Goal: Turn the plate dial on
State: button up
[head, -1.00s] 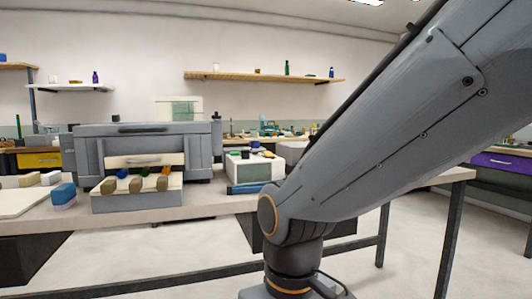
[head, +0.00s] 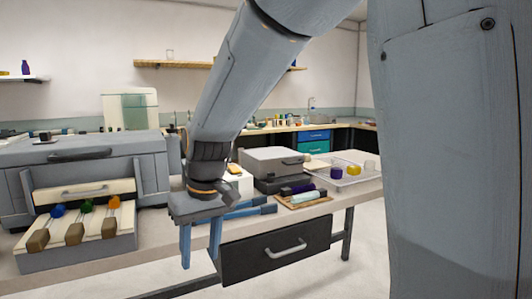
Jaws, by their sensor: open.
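My gripper (head: 200,256) hangs with blue fingers pointing down and apart, with nothing between them. It is in front of the bench (head: 325,206) edge, left of a black drawer (head: 277,250). A white box (head: 240,184) stands behind my gripper and is mostly hidden by it; it may be the plate, but I cannot make out a dial on it. Blue bars (head: 252,211) show at its foot, just right of my gripper.
A pale rack (head: 75,262) with coloured knobs and brown blocks stands left, before a large grey cabinet (head: 85,165). Open floor lies in front.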

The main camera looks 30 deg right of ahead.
jog(key=w+d+r+t+p, duration=0.1)
jog(key=w+d+r+p, duration=0.55)
jog(key=w, duration=0.45)
jog(key=m+t+h+p, duration=0.1)
jog(key=m+t+p, duration=0.1)
jog(key=p, duration=1.3)
send_near(271, 173)
jog(key=shift+p+x, duration=0.8)
jog(key=shift+x, duration=3.15)
jog(key=shift+w+d+r, duration=0.15)
jog(key=shift+d, duration=0.05)
jog(key=c, duration=1.1)
jog(key=shift+o, duration=0.2)
